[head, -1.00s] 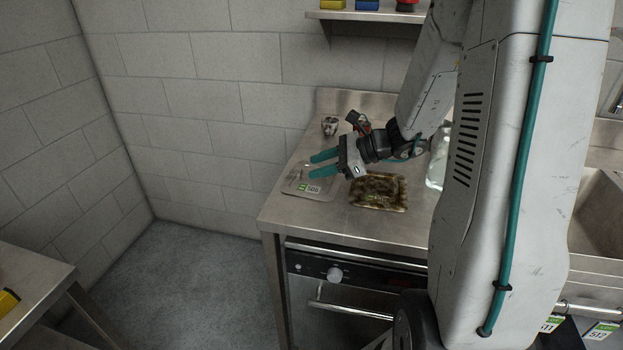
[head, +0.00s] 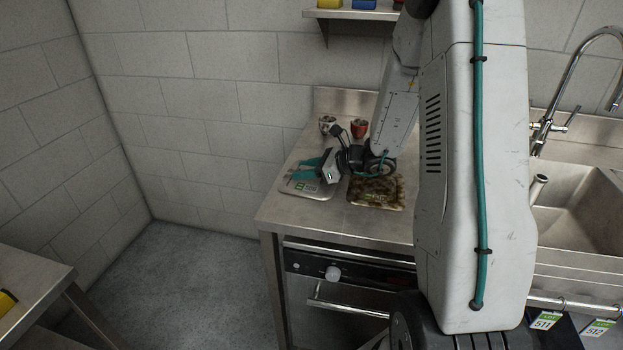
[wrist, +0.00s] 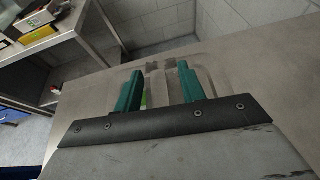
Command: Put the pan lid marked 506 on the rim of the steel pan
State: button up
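The pan lid marked 506 (head: 298,187) is a flat grey piece with a green and white label, lying on the steel counter near its left edge. My gripper (head: 297,171) is low over the lid, its teal fingers pointing left across it. In the wrist view my gripper (wrist: 160,69) has its two fingers well apart, with part of the lid (wrist: 165,88) and a bit of green label between them. I cannot tell whether the fingers touch the lid. I cannot make out the steel pan in these views.
A pale cup (head: 327,124) and a red one (head: 359,128) stand behind, near the wall. A sink (head: 585,205) is at the right. The counter (head: 290,222) front is clear.

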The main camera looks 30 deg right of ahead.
grip_shut()
jog(key=shift+r, duration=0.1)
